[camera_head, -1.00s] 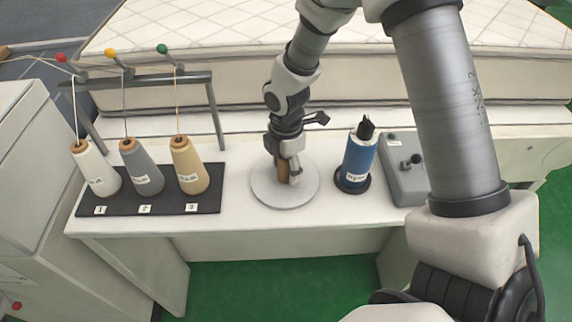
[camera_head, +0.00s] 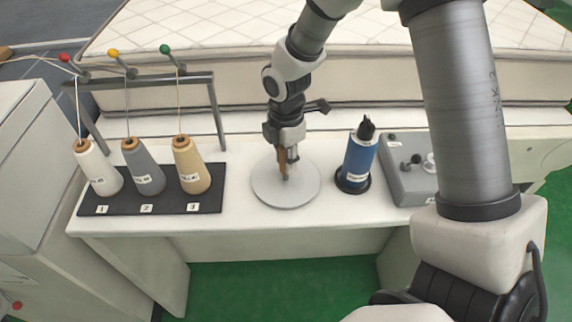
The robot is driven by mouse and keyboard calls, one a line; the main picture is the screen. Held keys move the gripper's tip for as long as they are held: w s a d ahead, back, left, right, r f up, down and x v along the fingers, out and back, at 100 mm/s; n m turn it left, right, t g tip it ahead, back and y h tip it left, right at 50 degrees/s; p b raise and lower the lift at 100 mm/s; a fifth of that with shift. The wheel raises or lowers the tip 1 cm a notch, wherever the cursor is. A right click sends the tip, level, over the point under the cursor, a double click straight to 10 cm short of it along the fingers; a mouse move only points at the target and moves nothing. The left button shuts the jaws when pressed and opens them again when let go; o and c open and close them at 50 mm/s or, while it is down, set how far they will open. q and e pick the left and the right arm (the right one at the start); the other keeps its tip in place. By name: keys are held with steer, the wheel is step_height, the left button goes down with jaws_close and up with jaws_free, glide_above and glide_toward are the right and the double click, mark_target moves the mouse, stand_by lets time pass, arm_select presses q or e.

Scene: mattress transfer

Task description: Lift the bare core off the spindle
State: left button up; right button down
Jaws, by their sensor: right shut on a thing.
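The bare core (camera_head: 282,160) is a small brown tube. My right gripper (camera_head: 288,162) points down and is shut on it, above the round grey disc (camera_head: 270,195) on the white table. A short, thin dark part shows just under the fingers, over the disc. It may be the spindle, but the fingers hide much of it and I cannot tell whether the core is clear of it. My left gripper is not in view.
A blue cone (camera_head: 359,160) on a black base and a grey control box (camera_head: 405,180) stand to the right. White, grey and yellow cones stand on a black mat (camera_head: 165,203) at left, under a thread rack (camera_head: 215,115). A quilted mattress (camera_head: 230,45) lies behind.

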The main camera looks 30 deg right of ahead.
step_height(320, 180, up, 15)
steer(key=shift+f, duration=0.15)
